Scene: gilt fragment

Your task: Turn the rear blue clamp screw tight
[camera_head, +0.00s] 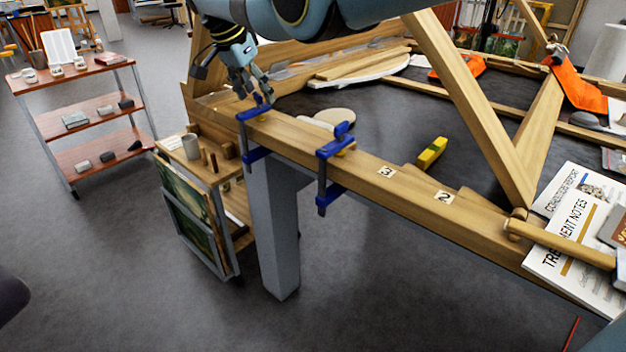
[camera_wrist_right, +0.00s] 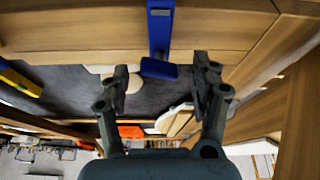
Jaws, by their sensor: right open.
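Two blue clamps grip the long wooden beam (camera_head: 290,135). The farther, rear clamp (camera_head: 254,112) is at the left, its screw handle standing above the beam. The nearer clamp (camera_head: 330,172) is right of it. My right gripper (camera_head: 256,92) points down just above the rear clamp's screw, fingers apart. In the right wrist view, the open fingers (camera_wrist_right: 161,66) stand either side of a blue clamp end (camera_wrist_right: 159,69), with no clear contact. The fingers partly hide the screw in the head view. My left gripper is not in view.
A yellow level (camera_head: 432,153) lies on the dark surface inside the frame. Wooden boards (camera_head: 362,64) lie behind the gripper. Printed sheets (camera_head: 580,235) lie at the right. A low cart (camera_head: 218,180) stands by the beam's left end; a shelf trolley (camera_head: 88,108) is farther left.

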